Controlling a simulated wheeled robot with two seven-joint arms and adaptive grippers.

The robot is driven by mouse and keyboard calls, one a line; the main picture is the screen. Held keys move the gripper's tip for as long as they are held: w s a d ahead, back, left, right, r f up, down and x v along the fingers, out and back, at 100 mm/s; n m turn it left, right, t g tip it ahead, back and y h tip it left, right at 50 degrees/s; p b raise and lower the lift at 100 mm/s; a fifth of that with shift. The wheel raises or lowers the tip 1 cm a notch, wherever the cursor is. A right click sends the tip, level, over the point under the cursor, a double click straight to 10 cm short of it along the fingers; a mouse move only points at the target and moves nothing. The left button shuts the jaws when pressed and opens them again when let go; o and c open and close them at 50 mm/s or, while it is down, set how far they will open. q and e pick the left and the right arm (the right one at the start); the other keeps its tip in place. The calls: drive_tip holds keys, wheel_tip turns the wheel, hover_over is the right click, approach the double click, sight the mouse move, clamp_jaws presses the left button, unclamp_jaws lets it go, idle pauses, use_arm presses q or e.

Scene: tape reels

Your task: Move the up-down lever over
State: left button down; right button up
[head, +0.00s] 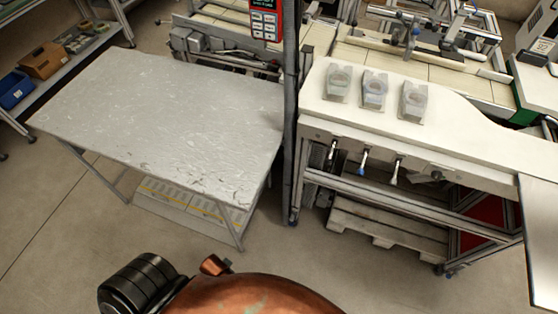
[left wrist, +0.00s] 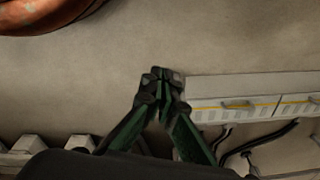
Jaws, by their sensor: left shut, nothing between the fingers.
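Three small levers hang in a row along the front edge of the white bench (head: 450,140) in the head view: a left lever with a pale tip (head: 332,151), a middle lever with a bluish tip (head: 363,160) and a right lever with a pale tip (head: 397,172). I cannot tell which one is the up-down lever. My left gripper (left wrist: 162,78) shows in the left wrist view, shut and empty, over bare floor. No lever shows in that view, and the gripper is apart from them. My right gripper is in neither view.
A grey table (head: 170,115) stands left of a dark upright post (head: 291,120). A drawer unit (left wrist: 245,100) is beside my left gripper. Floor in front is clear.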

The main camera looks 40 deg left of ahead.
use_arm(q)
drive_tip(key=w+r+t+b, duration=0.1)
drive_tip(key=w+r+b, duration=0.2)
drive_tip(key=w+r, duration=0.2)
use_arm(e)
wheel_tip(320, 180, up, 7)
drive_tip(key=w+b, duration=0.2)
use_arm(q)
drive_tip(key=n+t+h+b, duration=0.1)
drive_tip(key=n+t+h, duration=0.6)
drive_tip(key=t+h, duration=1.2)
approach(331, 154)
drive_tip(key=r, duration=0.1)
drive_tip(key=w+d+r+g+h, duration=0.1)
drive_tip(key=w+r+g+h+b, duration=0.1)
drive_tip(key=shift+d+r, duration=0.15)
drive_tip(key=shift+d, duration=0.15)
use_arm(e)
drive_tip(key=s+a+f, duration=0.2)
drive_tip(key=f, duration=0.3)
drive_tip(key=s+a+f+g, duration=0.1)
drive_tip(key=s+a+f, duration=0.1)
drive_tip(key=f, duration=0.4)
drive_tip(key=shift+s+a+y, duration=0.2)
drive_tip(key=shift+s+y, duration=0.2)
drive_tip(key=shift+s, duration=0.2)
